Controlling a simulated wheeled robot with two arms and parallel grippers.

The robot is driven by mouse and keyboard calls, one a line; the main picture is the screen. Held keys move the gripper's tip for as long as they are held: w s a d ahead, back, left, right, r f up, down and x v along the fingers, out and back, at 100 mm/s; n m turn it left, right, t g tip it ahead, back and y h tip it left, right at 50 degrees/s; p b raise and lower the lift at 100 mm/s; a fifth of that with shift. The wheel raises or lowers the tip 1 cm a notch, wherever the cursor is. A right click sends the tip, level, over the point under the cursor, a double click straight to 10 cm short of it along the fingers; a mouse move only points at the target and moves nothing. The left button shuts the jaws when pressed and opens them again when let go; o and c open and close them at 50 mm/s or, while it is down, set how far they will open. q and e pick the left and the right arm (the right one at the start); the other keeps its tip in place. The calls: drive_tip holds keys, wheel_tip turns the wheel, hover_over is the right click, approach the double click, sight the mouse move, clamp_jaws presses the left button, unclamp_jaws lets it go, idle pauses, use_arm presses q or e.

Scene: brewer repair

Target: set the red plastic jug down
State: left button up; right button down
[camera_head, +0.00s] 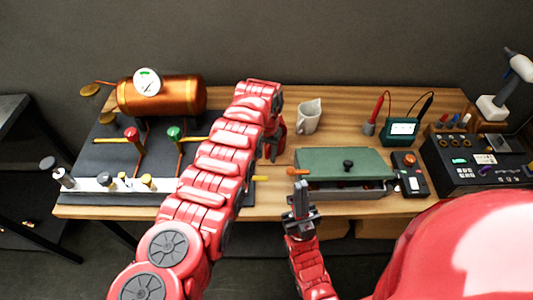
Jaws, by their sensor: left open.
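A pale, whitish jug (308,117) stands upright on the wooden workbench (345,118), right of my left gripper. I see no jug that is clearly red; a red patch at the end of my left arm may be part of the arm or something behind it. My left gripper (275,146) is open and largely hidden by its own arm. It appears apart from the pale jug.
A copper tank (175,95) with a gauge and red and green valves stands at left. A teal meter (401,130), a small black device (410,175) and a control panel (482,160) fill the right. Bare wood shows behind the green-lidded box.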

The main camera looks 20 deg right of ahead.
use_arm(q)
drive_tip(key=shift+r, duration=0.4)
wheel_tip(320, 180, up, 10)
drive_tip(key=b, duration=0.2)
drive_tip(key=shift+b, duration=0.35)
drive_tip(key=shift+r, duration=0.8)
